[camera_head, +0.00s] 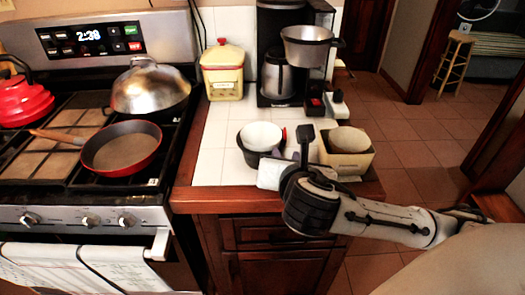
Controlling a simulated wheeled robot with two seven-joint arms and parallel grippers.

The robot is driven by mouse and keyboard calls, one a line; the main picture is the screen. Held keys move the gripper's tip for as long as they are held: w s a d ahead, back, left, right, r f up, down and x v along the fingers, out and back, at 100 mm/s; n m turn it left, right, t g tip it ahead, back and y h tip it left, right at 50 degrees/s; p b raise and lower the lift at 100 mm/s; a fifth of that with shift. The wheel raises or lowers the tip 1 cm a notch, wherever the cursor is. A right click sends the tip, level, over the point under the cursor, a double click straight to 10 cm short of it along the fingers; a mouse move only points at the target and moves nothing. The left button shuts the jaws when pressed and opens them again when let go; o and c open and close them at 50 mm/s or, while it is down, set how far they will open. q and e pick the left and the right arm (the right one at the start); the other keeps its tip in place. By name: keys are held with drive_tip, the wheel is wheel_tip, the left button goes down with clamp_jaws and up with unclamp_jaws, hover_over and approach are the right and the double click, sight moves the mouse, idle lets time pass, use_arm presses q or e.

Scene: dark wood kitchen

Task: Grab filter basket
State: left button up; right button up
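A black filter basket (249,155) with a white lining, likely a paper filter, stands on the white tiled counter. My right gripper (301,142) reaches in from the right and is just right of the basket, at the counter's front. One dark finger points up and away; the other finger is not clear, so I cannot tell its opening or whether it touches the basket. My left gripper is out of view. A coffee maker (272,22) with a metal carafe (278,78) stands behind. A silvery bowl-shaped part (306,50) with a dark handle shows at its upper front.
A cream box (347,163) holding a brownish round stack is right of my gripper. A yellow canister (222,75) stands back left. Small red and black items (326,105) sit by the coffee maker. The stove holds a red pan (122,148). Bare tile (212,150) lies left of the basket.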

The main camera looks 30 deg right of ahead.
sight(285, 133)
drive_tip(key=shift+n+t+h, duration=0.3)
drive_tip(key=shift+n+h, duration=0.2)
drive_tip(key=shift+n, duration=0.4)
drive_tip(key=shift+d+r+x, duration=0.2)
drive_tip(key=shift+r+x, duration=0.2)
drive_tip(key=shift+x, duration=1.4)
drive_tip(key=shift+d+r+x, duration=0.2)
drive_tip(key=shift+r+x, duration=0.2)
drive_tip(key=shift+x, duration=1.4)
drive_tip(key=shift+d+r+x, duration=0.25)
drive_tip(key=shift+r+x, duration=0.1)
drive_tip(key=shift+x, duration=1.45)
drive_tip(key=shift+w, duration=0.15)
clamp_jaws()
drive_tip(key=shift+a, duration=0.1)
